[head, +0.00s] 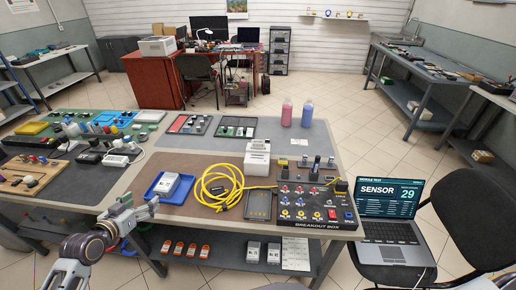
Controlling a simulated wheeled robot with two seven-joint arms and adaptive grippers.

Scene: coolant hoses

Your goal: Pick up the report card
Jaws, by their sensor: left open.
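No thing in the head view is clearly marked as the report card. A white printed sheet (296,254) shows at the lower shelf, below the table's front edge; its text is too small to read. A small white label or card (299,142) lies on the grey mat behind the breakout box. My left gripper (143,206) is open and empty near the table's front edge, left of the blue tray (157,194), and well to the left of both papers. My right gripper is out of view.
A white boxy device (257,158), a coiled yellow cable (215,190) and the black breakout box (307,207) crowd the table's front right. A laptop (390,213) reading "SENSOR 29" sits on a chair at the right. The brown mat beside the blue tray has some free room.

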